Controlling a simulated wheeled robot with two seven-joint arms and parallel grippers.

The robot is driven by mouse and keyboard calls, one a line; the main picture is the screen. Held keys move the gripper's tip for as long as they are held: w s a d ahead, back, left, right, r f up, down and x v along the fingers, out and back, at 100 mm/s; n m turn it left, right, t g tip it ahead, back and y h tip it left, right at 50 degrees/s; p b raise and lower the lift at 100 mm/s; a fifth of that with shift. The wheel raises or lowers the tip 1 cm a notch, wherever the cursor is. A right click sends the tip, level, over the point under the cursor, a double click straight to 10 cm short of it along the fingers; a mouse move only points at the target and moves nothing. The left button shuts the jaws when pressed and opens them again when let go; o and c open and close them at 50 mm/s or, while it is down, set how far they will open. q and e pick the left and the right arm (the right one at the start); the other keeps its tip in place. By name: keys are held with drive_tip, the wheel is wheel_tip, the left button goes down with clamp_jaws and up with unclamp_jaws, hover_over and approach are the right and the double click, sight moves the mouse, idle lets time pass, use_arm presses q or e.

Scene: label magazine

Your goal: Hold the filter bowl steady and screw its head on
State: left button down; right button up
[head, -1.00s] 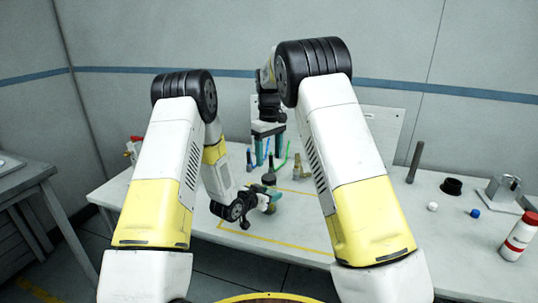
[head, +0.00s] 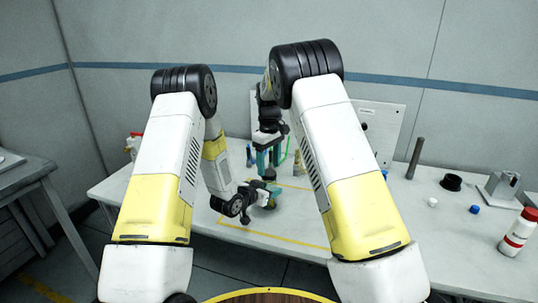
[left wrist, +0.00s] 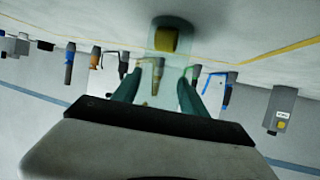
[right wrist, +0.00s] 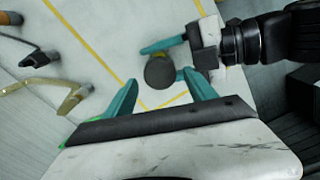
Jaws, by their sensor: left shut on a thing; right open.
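The filter bowl (left wrist: 158,65), clear with a yellow core inside, stands on the table between my left gripper's fingers. My left gripper (head: 266,196) is shut on it from the side; its fingers also show in the left wrist view (left wrist: 158,92). The dark round filter head (right wrist: 160,72) is seen from above, over the bowl; I cannot tell how far it is seated. My right gripper (head: 268,160) is above, pointing down and open. In the right wrist view its fingertips (right wrist: 163,86) are on either side near the head, not visibly gripping it.
A yellow outline (head: 270,236) marks the table around the bowl. Fittings and hooked tools stand behind, including a brass-coloured one (right wrist: 75,98). To the right are a grey rod (head: 415,158), a black ring (head: 451,182), small caps and a red-white bottle (head: 518,232).

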drive_tip(key=shift+f, duration=1.25)
clamp_jaws()
drive_tip(key=m, duration=0.8)
drive_tip(key=shift+o, duration=0.7)
unclamp_jaws()
wheel_tip(320, 180, up, 12)
